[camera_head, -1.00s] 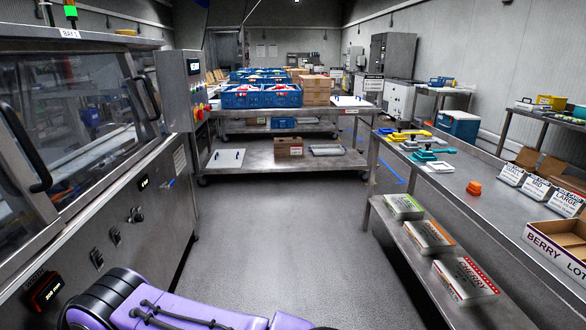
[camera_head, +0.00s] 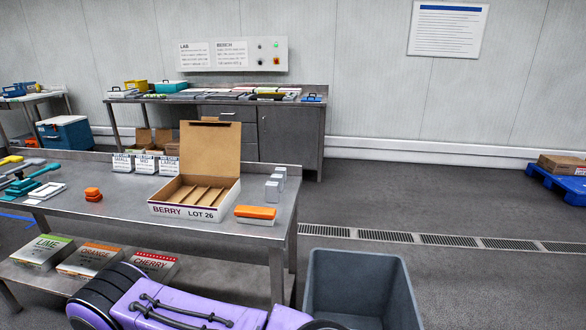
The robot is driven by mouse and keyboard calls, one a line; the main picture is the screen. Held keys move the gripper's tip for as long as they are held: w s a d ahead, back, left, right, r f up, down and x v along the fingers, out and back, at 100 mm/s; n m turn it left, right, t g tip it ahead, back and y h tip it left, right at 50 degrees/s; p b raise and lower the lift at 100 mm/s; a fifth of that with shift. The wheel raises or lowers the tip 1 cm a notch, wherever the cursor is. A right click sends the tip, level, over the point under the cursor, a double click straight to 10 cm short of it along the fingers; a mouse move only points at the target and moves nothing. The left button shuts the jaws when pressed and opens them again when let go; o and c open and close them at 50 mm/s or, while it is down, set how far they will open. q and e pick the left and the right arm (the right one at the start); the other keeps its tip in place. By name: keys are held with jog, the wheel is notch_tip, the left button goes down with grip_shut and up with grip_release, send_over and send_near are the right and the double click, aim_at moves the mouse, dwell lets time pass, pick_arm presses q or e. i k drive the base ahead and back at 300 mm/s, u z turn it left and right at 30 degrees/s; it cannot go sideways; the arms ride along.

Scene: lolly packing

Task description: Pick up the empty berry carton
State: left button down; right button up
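The berry carton (camera_head: 168,209) stands upright on the steel table (camera_head: 250,233), near its right end. Its brown lid is raised at the back, and its white front reads "BERRY LOT 26". Brown dividers part the inside into several slots, and I see no lollies in them. One of my purple arms crosses the bottom of the view, in front of the table. Neither gripper shows; both are outside the picture.
An orange-topped block (camera_head: 256,213) and small grey blocks (camera_head: 273,189) sit right of the carton. Size cards (camera_head: 145,164) and an orange piece (camera_head: 93,194) are to its left. A grey bin (camera_head: 358,285) stands on the floor beside the table. Flavour boxes (camera_head: 90,260) lie on the lower shelf.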

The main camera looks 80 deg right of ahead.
aim_at(205, 198)
jog(key=z, duration=0.4)
jog(key=i, duration=1.6)
jog(key=z, duration=1.75)
